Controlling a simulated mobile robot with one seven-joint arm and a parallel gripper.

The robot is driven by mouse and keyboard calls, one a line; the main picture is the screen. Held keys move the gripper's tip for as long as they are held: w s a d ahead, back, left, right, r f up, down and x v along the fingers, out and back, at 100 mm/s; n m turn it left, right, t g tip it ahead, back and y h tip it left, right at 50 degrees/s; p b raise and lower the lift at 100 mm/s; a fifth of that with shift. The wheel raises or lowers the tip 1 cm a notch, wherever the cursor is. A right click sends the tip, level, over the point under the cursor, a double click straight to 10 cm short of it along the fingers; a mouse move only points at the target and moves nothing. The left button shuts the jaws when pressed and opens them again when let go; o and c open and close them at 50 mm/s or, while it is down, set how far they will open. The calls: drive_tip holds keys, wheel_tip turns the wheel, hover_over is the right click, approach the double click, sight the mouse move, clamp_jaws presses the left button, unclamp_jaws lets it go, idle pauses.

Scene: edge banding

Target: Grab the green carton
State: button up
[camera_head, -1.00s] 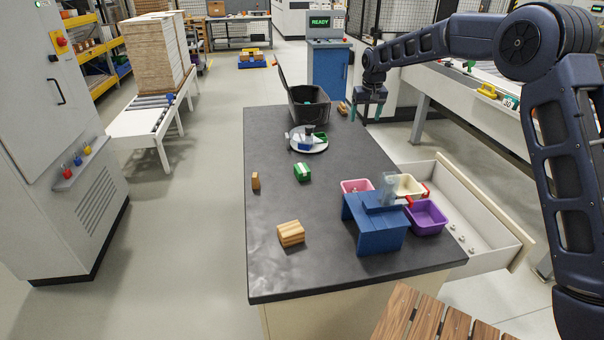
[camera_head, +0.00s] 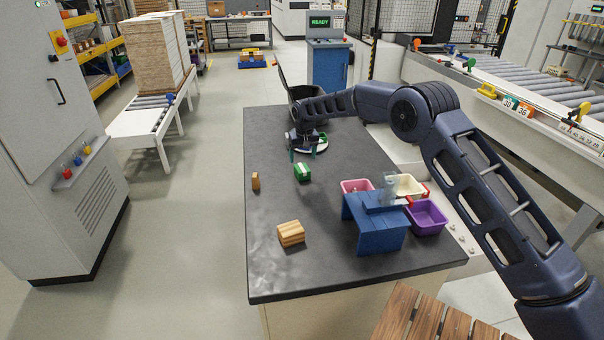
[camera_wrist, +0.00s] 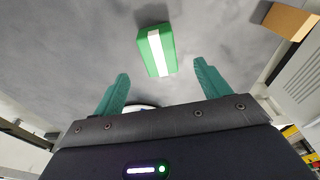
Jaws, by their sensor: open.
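The green carton (camera_head: 302,172) with a white stripe lies on the dark worktop, near its middle. It also shows in the wrist view (camera_wrist: 157,50), ahead of and between my fingertips, not touching them. My gripper (camera_head: 304,156) is open and empty, just behind the carton in the head view and seemingly above the worktop. Its two green fingers (camera_wrist: 158,85) are spread apart in the wrist view.
A brown block (camera_head: 255,181) stands left of the carton, and a striped wooden block (camera_head: 291,233) lies nearer the front. A blue stand (camera_head: 376,225) with pink, cream and purple (camera_head: 427,217) bins is at the right. A plate (camera_head: 322,146) and black bin (camera_head: 312,103) are partly hidden behind my arm.

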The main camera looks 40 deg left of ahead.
sight(302, 168)
drive_tip(key=f, duration=0.5)
drive_tip(key=w+a+f, duration=0.1)
drive_tip(key=f, duration=0.2)
drive_tip(key=shift+c, duration=0.3)
drive_tip(key=c, duration=1)
